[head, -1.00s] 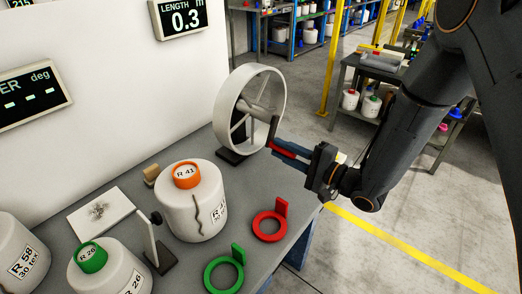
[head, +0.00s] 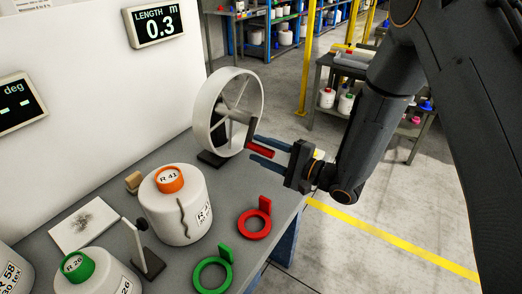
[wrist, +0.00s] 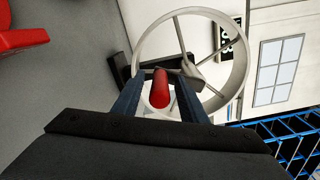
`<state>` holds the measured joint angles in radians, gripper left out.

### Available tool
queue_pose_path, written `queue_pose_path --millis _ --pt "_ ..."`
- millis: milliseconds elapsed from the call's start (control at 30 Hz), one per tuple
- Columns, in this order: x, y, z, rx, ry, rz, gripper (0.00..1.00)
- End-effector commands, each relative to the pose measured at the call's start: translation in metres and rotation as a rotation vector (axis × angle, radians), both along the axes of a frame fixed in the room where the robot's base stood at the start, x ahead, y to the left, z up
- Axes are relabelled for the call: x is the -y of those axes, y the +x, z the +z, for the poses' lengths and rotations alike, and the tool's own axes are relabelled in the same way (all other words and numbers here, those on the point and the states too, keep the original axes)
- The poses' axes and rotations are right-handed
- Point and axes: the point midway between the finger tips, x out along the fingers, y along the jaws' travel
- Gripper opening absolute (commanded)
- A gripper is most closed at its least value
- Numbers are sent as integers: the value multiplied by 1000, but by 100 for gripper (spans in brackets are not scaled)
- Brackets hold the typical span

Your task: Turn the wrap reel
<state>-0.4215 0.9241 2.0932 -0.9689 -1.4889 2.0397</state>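The wrap reel (head: 210,124) is a white spoked wheel on a dark base at the back of the bench. A crank arm carries its red handle (head: 262,151) on the near right side. In the wrist view the handle (wrist: 160,90) points toward me, with the wheel rim (wrist: 146,45) behind it. My gripper (head: 252,149) reaches in from the right with its fingers open, one on each side of the handle. The wrist view also shows my gripper (wrist: 162,76), with gaps between handle and fingers. The length display (head: 157,22) reads 0.3 m.
An orange-topped bobbin (head: 176,213), a green-topped bobbin (head: 105,275), a red ring (head: 241,223), a green ring (head: 198,275) and an upright stand (head: 148,262) occupy the bench in front of the reel. A white wall rises behind. Open floor (head: 345,255) lies to the right.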

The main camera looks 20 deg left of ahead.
Motion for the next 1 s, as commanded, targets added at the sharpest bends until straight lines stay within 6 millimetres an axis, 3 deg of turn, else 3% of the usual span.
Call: queue_pose_path --millis 333,733,1000 --pt "5 -1 0 1 0 1 38" --pt "64 -11 -1 0 0 -2 38" --pt "77 -15 1 1 0 1 38"
